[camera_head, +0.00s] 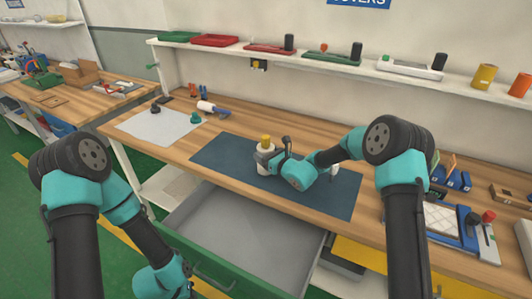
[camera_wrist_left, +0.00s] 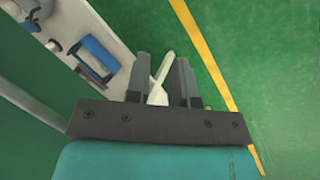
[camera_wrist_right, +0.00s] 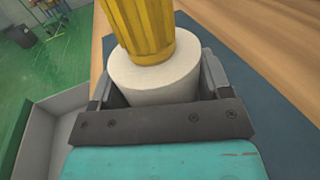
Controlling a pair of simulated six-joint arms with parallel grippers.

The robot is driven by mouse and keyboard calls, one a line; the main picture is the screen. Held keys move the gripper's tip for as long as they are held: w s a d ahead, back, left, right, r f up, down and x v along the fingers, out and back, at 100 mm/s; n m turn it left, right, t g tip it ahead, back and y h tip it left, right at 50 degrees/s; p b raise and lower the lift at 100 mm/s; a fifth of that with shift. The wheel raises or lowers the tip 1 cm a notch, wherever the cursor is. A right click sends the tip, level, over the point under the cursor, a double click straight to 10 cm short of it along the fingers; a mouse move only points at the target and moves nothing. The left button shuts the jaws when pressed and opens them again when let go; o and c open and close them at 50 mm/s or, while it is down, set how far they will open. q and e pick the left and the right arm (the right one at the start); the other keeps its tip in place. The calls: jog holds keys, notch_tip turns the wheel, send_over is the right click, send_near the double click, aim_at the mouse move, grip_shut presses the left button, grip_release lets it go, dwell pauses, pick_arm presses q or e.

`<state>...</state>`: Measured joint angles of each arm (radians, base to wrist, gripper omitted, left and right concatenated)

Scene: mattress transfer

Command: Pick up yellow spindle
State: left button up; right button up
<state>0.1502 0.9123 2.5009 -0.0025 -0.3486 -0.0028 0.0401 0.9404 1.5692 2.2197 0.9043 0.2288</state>
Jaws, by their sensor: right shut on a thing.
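The yellow spindle (camera_head: 266,140) has a ribbed yellow upper part on a broad white cylinder (camera_head: 263,160). It stands upright over the dark blue mat (camera_head: 215,155) on the bench. My right gripper (camera_head: 273,163) is closed around the white cylinder. In the right wrist view the white cylinder (camera_wrist_right: 155,85) sits between both fingers, with the yellow part (camera_wrist_right: 142,30) rising above. I cannot tell whether its base touches the mat. My left gripper (camera_wrist_left: 160,78) is low, in front of the bench. Its fingers are apart, with a pale strip showing between them.
A grey drawer (camera_head: 240,245) with a green front stands open below the bench. A white sheet (camera_head: 155,128) lies left of the mat. A tray with a red knob (camera_head: 488,216) is at the right. A shelf (camera_head: 225,47) with tools runs along the wall.

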pick_arm(q)
jog(key=shift+o, duration=0.4)
jog(key=o, duration=0.7)
jog(key=shift+c, duration=0.2)
